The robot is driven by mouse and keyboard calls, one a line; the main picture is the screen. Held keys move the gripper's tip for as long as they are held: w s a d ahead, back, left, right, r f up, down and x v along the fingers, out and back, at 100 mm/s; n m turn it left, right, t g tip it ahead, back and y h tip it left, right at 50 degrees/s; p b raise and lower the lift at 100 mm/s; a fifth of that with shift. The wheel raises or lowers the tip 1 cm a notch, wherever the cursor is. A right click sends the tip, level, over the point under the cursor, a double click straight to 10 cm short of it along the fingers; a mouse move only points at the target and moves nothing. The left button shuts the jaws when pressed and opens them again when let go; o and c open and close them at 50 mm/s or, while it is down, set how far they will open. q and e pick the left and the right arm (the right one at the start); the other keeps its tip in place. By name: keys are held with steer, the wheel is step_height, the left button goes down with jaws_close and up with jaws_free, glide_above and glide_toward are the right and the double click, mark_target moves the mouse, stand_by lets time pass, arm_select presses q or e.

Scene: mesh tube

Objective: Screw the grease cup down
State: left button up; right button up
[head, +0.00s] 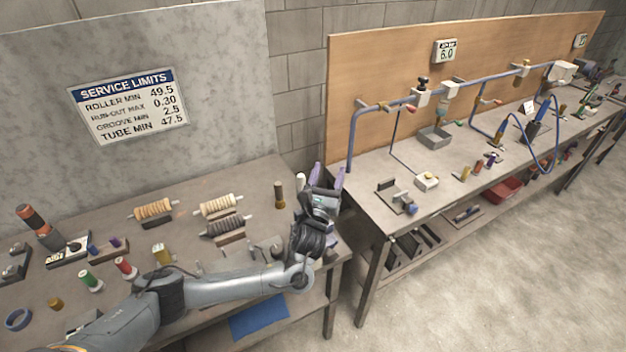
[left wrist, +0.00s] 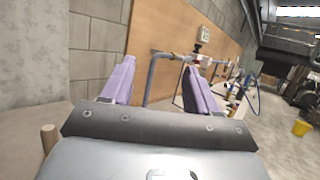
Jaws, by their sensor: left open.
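My left gripper (head: 330,176) is up above the right end of the near bench, with its two purple fingers apart and nothing between them. The fingers also show apart in the left wrist view (left wrist: 158,66), pointing toward the board and pipe. A small dark-topped fitting (head: 423,83) stands upright on a pale block on the blue pipe (head: 385,104); I cannot tell for sure that it is the grease cup. It shows small in the left wrist view (left wrist: 197,48), well beyond the fingers. My right gripper is not in view.
The near bench (head: 190,265) holds several spools, rollers and small parts. A gap separates it from the far bench (head: 362,208), which carries a grey tray (head: 434,137), a white box (head: 427,181) and small tools. A brown peg (head: 279,195) stands near my gripper.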

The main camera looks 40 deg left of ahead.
arm_select(q)
steer(key=s+f+g+h+p, duration=0.1)
steer(key=s+f+g+p, duration=0.4)
steer(key=s+f, duration=0.6)
steer(key=shift+t, duration=0.7)
steer(key=x, duration=0.7)
steer(key=f+x, duration=0.1)
steer(key=x, duration=0.3)
steer(key=shift+w+d, duration=0.1)
steer(key=shift+d, duration=0.05)
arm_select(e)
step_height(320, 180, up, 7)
arm_select(q)
steer(key=c, duration=0.9)
steer(key=shift+c, duration=0.2)
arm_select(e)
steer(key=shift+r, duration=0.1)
arm_select(q)
steer(key=shift+m+h, duration=0.5)
steer(key=shift+h, duration=0.1)
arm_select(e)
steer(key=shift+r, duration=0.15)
